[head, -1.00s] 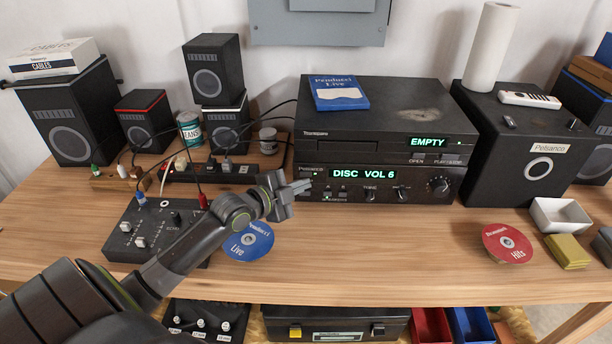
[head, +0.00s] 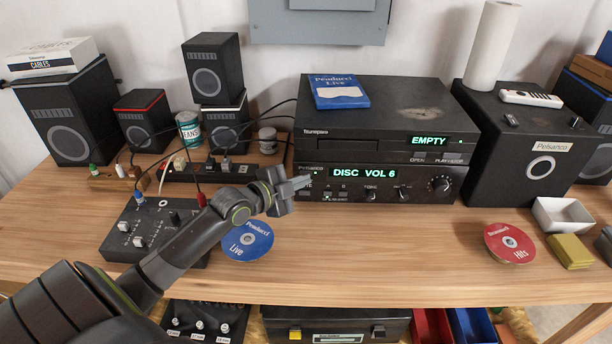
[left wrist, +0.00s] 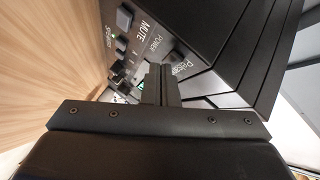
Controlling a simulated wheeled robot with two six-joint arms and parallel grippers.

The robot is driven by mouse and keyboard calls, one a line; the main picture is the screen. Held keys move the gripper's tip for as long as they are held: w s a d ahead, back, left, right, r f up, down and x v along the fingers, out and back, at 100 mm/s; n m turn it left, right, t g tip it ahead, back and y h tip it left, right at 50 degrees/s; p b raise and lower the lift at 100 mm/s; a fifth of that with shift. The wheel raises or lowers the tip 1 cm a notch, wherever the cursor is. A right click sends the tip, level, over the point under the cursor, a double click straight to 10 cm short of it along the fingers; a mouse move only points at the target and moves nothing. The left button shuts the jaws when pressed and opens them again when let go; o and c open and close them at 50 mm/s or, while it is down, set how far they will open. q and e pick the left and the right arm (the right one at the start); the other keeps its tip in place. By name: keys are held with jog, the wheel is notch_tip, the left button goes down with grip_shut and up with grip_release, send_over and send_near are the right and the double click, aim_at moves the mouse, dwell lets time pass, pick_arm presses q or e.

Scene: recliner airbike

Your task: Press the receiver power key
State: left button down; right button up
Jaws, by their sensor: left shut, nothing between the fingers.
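The receiver (head: 425,185) is the lower black unit of a stack, with a lit green display reading "DISC VOL 6". My left gripper (head: 308,181) is shut and empty, its tips at the left end of the receiver's front. In the head view the gripper covers that corner, so the power key is hidden there. In the left wrist view the "POWER" label and a dark key (left wrist: 179,56) beside it show just beyond the shut fingertips (left wrist: 160,68). I cannot tell whether they touch. The mute key (left wrist: 125,18) is farther along the panel. My right gripper is not in view.
A disc player (head: 375,145) showing "EMPTY" sits on the receiver, with a blue case (head: 340,92) on top. A mixer (head: 150,228) and blue disc (head: 248,240) lie near my left arm. The wooden table (head: 390,255) before the receiver is clear.

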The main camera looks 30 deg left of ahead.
pick_arm(q)
jog(key=shift+w, duration=0.15)
jog(key=shift+s+d, duration=0.35)
jog(key=shift+s, duration=0.35)
jog(key=s+d, duration=0.1)
jog(key=s+d+p, duration=0.1)
jog(key=s, duration=0.1)
jog(key=s+d+p, duration=0.1)
jog(key=s, duration=0.1)
dwell(0.6)
dwell(0.4)
